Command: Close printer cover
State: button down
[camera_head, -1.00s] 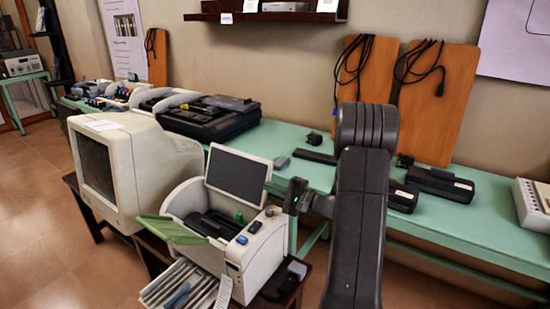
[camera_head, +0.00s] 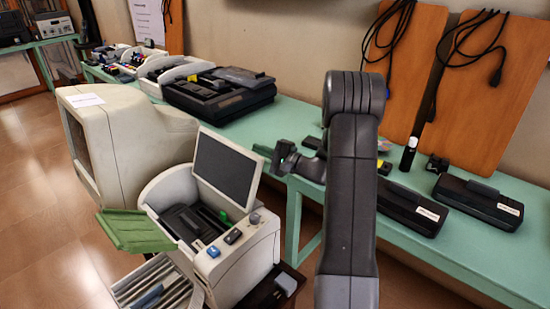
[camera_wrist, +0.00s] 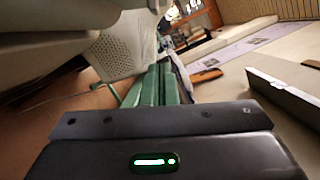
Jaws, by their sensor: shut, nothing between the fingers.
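The printer (camera_head: 245,258) is an off-white machine on a low dark stand. Its upper cover (camera_head: 226,167), a white-framed panel with a dark inner face, stands open and tilted back. A green flap (camera_head: 135,231) sticks out at its left, and the dark inside is exposed. My gripper (camera_head: 258,149) is at the upper right of the open cover, close to its upper right corner in the picture; contact cannot be told. It is shut and empty. In the wrist view my gripper's green fingers (camera_wrist: 156,72) are together, pointing away from the camera.
A bulky beige monitor (camera_head: 120,145) stands left of the printer. A long mint-green bench (camera_head: 300,140) runs behind, holding a black device (camera_head: 220,92) and dark boxes (camera_head: 478,200). Wooden boards with cables lean on the wall. Tiled floor is clear at left.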

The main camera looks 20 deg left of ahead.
aim_at(244, 149)
jog(key=s+a, duration=0.1)
jog(key=s+r, duration=0.1)
jog(key=s+a+p, duration=0.1)
jog(key=shift+s+a+r, duration=0.3)
jog(key=shift+a+r, duration=0.05)
jog(key=s+a+r+n+h+b, duration=0.1)
jog(key=s+a+r+n+b, duration=0.1)
jog(key=s+n+b, duration=0.55)
jog(key=s+a+r+n+h+b, duration=0.15)
jog(key=s+b, duration=0.35)
jog(key=b, duration=0.5)
jog(key=s+a+f+n+t+b, duration=0.1)
jog(key=s+f+n+b, duration=0.1)
jog(key=s+b, duration=0.3)
jog(key=s+a+f+n+t+h+b, duration=0.1)
jog(key=s+a+f+n+b, duration=0.1)
jog(key=s+n+b, duration=0.3)
jog(key=shift+s+f+b, duration=0.25)
jog(key=shift+f+b, duration=0.3)
jog(key=shift+f, duration=0.3)
jog(key=shift+a, duration=0.1)
